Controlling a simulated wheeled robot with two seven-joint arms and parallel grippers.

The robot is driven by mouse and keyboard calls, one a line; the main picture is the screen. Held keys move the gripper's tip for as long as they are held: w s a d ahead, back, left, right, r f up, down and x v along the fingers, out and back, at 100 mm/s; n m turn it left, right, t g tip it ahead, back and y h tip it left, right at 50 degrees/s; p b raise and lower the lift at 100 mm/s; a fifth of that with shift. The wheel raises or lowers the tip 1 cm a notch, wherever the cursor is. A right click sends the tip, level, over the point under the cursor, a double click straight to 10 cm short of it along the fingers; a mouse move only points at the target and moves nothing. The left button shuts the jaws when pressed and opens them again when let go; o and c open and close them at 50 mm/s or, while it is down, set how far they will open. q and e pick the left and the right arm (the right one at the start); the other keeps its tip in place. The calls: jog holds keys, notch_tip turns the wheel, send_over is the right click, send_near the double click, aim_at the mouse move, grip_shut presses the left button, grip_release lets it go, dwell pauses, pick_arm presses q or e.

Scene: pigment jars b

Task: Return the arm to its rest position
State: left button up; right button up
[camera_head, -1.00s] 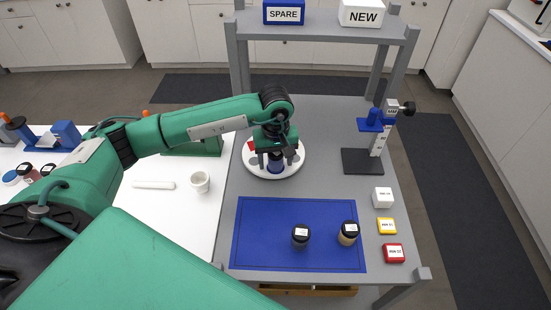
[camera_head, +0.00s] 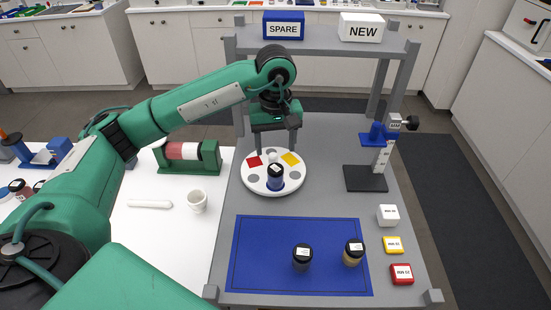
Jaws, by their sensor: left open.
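My left arm reaches in from the left. Its gripper (camera_head: 276,148) is open and empty, pointing down above the round white turntable (camera_head: 258,187). A jar with a blue body and dark lid (camera_head: 275,178) stands upright on the turntable's front part, below the gripper and apart from it. The turntable also shows a red patch (camera_head: 254,161), a yellow patch (camera_head: 291,159) and grey round spots. My right gripper is not in view.
A blue mat (camera_head: 270,270) holds two dark-lidded jars (camera_head: 302,257) (camera_head: 353,252). White, yellow and red blocks (camera_head: 401,274) line the right edge. A blue-clamped stand (camera_head: 367,178) is at back right. The shelf above carries SPARE (camera_head: 284,27) and NEW (camera_head: 361,28) boxes. A white cup (camera_head: 197,201) stands left.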

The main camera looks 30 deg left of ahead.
pick_arm(q)
jog(key=shift+r, duration=0.35)
dwell(0.3)
